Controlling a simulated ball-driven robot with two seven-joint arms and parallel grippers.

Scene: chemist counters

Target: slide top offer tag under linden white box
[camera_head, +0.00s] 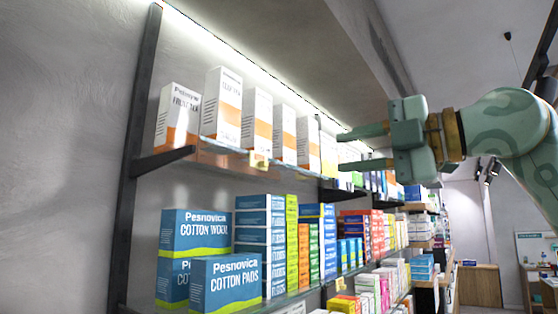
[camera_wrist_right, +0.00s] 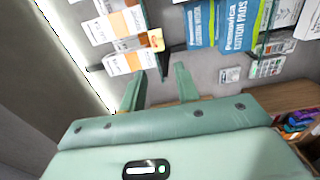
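White-and-orange boxes stand in a row on the glass top shelf (camera_head: 212,146). A tall one (camera_head: 223,100) is second from the left; its small label is not clearly readable, so I cannot tell which box is linden. A small pale-yellow tag (camera_head: 258,160) sits at the top shelf's front edge, below the boxes. My right gripper (camera_head: 342,149) is open and empty, to the right of the tag and apart from it, its fingers pointing left. In the right wrist view, its two fingers (camera_wrist_right: 158,84) are spread, with white-and-orange boxes (camera_wrist_right: 122,24) beyond. My left gripper is not in view.
Blue Pesnovica cotton boxes (camera_head: 195,233) and several coloured boxes fill the shelf below. Another yellow tag (camera_head: 341,284) is on the lower shelf's edge. A dark upright (camera_head: 137,150) and bracket bound the shelves at left.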

